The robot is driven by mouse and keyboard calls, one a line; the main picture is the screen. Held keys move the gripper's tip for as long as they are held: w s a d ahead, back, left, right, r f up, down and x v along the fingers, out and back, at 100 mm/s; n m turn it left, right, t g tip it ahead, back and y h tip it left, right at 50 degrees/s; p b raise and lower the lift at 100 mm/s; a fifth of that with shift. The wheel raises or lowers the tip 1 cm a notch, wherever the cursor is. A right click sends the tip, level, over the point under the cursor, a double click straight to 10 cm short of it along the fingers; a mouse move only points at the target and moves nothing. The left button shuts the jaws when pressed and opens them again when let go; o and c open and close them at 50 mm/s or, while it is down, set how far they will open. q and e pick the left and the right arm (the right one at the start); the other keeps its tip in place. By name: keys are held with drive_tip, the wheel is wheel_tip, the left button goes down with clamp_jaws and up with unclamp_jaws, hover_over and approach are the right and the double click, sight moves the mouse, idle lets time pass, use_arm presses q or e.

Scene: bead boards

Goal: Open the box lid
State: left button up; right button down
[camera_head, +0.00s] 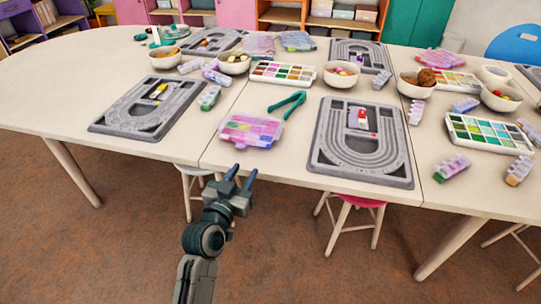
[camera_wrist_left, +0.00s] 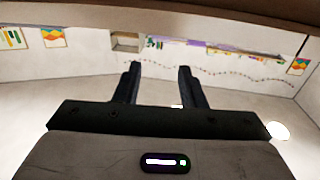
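A box with a see-through lid and pink and purple contents (camera_head: 251,131) lies near the front edge of the table; its lid looks closed. My left gripper (camera_head: 241,174) is in front of the table edge, below and apart from the box in the head view. Its two fingers are spread with nothing between them. The left wrist view shows the same open gripper (camera_wrist_left: 158,72) facing a far wall, and the box is not in that view. My right gripper is in neither view.
A grey bead board (camera_head: 364,146) lies right of the box and another (camera_head: 150,105) lies left. Teal pliers (camera_head: 287,103) lie behind the box. Bowls, paint-like bead trays (camera_head: 283,73) and small cases crowd the table (camera_head: 222,155). Stools stand below.

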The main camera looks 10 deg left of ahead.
sight(260, 146)
use_arm(q)
drive_tip(key=w, duration=0.3)
drive_tip(key=w+d, duration=0.1)
drive_tip(key=w, duration=0.6)
drive_tip(key=shift+w+d+p, duration=0.15)
drive_tip(key=shift+d+p, duration=0.1)
drive_tip(key=shift+p, duration=0.05)
drive_tip(key=shift+c, duration=0.3)
clamp_jaws()
